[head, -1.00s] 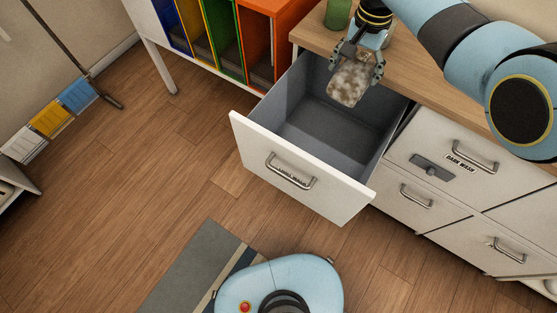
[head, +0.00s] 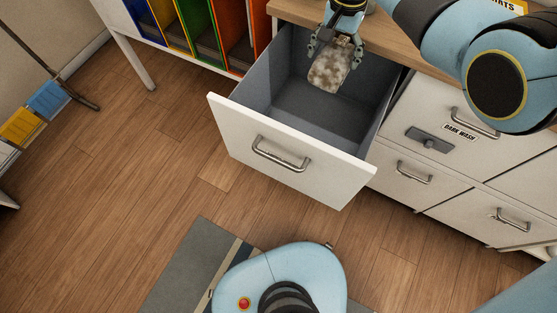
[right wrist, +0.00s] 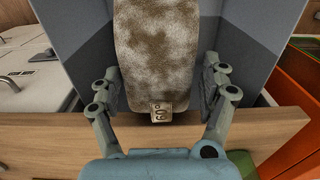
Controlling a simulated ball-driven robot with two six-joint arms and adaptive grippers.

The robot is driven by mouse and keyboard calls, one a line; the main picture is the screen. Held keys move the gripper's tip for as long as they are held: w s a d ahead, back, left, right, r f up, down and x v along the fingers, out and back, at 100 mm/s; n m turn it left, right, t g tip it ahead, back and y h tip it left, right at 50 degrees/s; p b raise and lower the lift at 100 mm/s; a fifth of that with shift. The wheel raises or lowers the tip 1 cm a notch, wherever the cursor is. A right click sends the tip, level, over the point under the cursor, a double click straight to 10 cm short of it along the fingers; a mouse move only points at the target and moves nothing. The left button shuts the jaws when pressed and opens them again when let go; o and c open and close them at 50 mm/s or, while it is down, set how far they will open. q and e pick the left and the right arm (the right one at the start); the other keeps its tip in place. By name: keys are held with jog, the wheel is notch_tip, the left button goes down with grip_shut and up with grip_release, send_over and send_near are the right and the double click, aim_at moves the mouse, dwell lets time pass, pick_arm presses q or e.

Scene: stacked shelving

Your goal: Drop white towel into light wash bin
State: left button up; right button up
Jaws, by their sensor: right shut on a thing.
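The towel (head: 331,70) is off-white with brown blotches and hangs from my right gripper (head: 334,47) above the back part of the open drawer bin (head: 291,149). The drawer has a white front with a metal handle and an empty grey inside. No label is readable on its front now. In the right wrist view the towel (right wrist: 157,45) hangs between the fingers of the right gripper (right wrist: 161,80), with a small tag marked 60° at its near end. Grey drawer walls show on both sides. My left gripper is not in view.
A dark wash drawer (head: 470,100) is shut at the right, with more shut drawers below. The wooden counter (head: 390,45) runs behind. Coloured compartments (head: 200,25) stand at the left back.

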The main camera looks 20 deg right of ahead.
jog(key=o, duration=1.1)
jog(key=shift+o, duration=0.2)
notch_tip(320, 180, up, 12)
